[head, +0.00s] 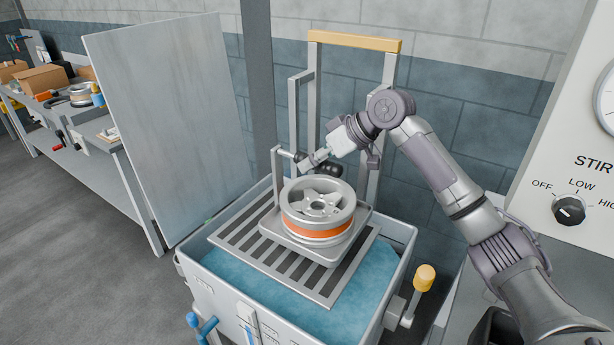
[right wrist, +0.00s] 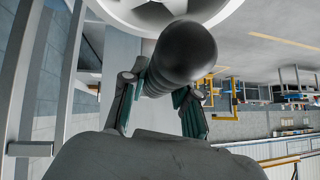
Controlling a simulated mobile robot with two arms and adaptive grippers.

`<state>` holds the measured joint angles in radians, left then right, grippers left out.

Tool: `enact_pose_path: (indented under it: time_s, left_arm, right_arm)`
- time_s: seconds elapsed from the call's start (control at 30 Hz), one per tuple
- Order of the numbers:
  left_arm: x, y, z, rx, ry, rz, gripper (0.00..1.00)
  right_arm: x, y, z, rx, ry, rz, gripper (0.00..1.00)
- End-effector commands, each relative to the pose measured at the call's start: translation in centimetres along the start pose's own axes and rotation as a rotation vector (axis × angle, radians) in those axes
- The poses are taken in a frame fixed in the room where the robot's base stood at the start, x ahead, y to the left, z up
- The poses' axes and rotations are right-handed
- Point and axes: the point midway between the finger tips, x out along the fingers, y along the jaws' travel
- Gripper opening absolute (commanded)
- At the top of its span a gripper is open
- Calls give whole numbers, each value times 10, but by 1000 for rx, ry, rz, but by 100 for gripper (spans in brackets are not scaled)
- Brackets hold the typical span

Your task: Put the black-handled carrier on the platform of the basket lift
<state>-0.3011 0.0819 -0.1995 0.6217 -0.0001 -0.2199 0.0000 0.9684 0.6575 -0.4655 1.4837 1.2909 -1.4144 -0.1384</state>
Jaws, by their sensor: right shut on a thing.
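The carrier (head: 326,254) is a grey tray with an upright post and a black handle. A silver wheel with an orange band (head: 318,229) lies flat on it. The carrier is over the slatted platform (head: 226,239) of the basket lift, roughly level; I cannot tell whether its base touches the slats. My right gripper (head: 312,163) is behind the wheel, shut on the handle. In the right wrist view the black handle (right wrist: 186,52) passes between the fingers (right wrist: 158,103), with part of the wheel (right wrist: 170,12) beyond. My left gripper is out of view.
The platform sits over a tank of blue liquid (head: 368,292). The lift's frame with a yellow top bar (head: 354,41) rises behind. A grey panel (head: 165,120) stands left. A control panel (head: 575,170) is right.

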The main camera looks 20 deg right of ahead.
Motion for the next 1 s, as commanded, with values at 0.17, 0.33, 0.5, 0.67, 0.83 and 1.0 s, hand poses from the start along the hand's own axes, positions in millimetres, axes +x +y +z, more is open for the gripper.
enact_pose_path:
  time_s: [0.17,0.33,0.5,0.67,0.83,1.0]
  left_arm:
    - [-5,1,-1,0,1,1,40]
    - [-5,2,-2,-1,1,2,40]
    - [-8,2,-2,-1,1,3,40]
    - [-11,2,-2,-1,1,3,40]
    - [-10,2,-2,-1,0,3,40]
    - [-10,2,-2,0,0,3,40]
  right_arm:
    - [13,4,12,-2,11,1,0]
    - [19,6,18,-2,12,2,0]
    - [31,9,30,1,10,1,0]
    - [43,12,41,-1,12,2,0]
    - [44,13,42,-3,13,3,0]
    - [47,13,47,0,2,2,51]
